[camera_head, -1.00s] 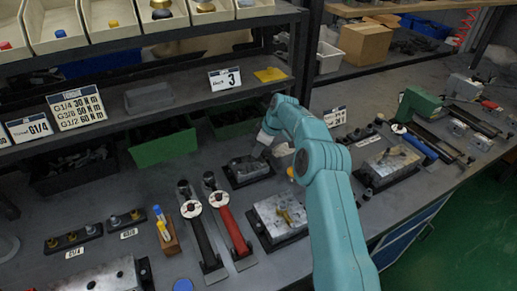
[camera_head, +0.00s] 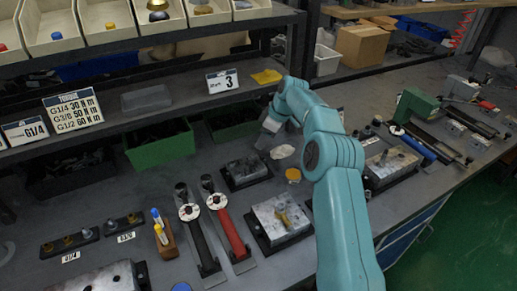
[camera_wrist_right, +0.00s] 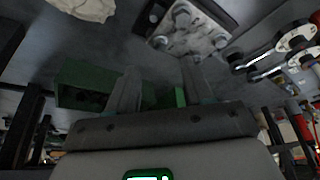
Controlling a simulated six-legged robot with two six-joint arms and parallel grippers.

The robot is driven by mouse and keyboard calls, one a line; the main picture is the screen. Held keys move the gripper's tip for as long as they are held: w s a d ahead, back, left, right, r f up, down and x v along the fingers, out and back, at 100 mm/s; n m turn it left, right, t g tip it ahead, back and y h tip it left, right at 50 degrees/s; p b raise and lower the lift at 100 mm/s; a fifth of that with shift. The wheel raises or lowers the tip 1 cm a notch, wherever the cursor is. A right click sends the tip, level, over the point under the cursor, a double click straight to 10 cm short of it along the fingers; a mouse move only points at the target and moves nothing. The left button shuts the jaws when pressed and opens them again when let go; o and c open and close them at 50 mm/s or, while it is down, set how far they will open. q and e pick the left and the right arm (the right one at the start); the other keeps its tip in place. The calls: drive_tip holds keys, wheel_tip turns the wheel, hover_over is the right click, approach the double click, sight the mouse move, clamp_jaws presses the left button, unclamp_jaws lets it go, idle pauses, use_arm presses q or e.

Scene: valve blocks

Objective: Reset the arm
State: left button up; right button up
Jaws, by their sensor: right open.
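My right arm is teal and reaches from the bottom right to the middle of the head view. Its gripper (camera_head: 267,134) hangs above the bench near the shelf front, seen small and partly from behind. In the right wrist view the two grey fingers (camera_wrist_right: 160,88) stand apart with nothing between them. A metal valve block (camera_wrist_right: 190,28) on a dark base lies beyond the fingers there. In the head view a small valve block (camera_head: 245,171) lies just below and left of the gripper, apart from it. My left gripper is not in view.
A larger valve block (camera_head: 281,219) with a brass fitting sits left of my forearm. Red (camera_head: 232,232) and black (camera_head: 199,238) torque wrenches lie beside it. A green bin (camera_head: 160,145) stands under the shelf (camera_head: 170,110). A pale crumpled piece (camera_head: 283,152) lies near the gripper.

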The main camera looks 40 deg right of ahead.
drive_tip(key=p+v, duration=0.1)
drive_tip(key=v, duration=0.8)
